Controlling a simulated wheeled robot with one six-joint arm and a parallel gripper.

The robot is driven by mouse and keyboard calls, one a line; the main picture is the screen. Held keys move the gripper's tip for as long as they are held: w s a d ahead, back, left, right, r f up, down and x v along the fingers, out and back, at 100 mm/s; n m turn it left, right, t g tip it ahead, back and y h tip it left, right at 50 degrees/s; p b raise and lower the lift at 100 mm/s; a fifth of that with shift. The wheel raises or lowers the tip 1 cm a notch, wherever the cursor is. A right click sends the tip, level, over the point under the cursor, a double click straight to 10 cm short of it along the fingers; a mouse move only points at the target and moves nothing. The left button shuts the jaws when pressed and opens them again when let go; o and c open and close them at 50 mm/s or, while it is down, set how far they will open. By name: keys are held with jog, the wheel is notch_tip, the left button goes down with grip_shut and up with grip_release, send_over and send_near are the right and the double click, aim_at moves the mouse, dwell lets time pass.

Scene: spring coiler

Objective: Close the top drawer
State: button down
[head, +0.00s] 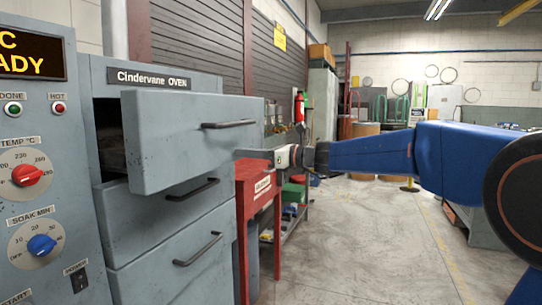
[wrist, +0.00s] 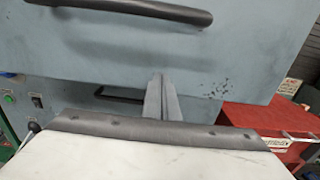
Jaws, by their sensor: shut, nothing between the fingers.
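The top drawer (head: 165,150) of the oven cabinet is pulled well out, its grey front nearest me with a dark bar handle (head: 228,124). In the wrist view the same drawer front (wrist: 120,60) fills the upper part, with its handle (wrist: 140,10) at the top edge. My gripper (head: 240,154) is shut and empty, at the lower right part of the drawer front, below the handle. In the wrist view the closed fingertips (wrist: 158,77) point at the front's lower part. I cannot tell whether they touch it.
The middle drawer (head: 175,218) and bottom drawer (head: 180,270) are below, the middle one set back from the top one. A control panel (head: 35,170) with knobs stands at left. Floor at right is clear.

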jog(key=x, duration=1.3)
jog(key=shift+a, duration=0.2)
jog(key=shift+w+a, duration=0.1)
jog(key=shift+a, duration=0.1)
jog(key=shift+r, duration=0.25)
jog(key=shift+d, duration=0.1)
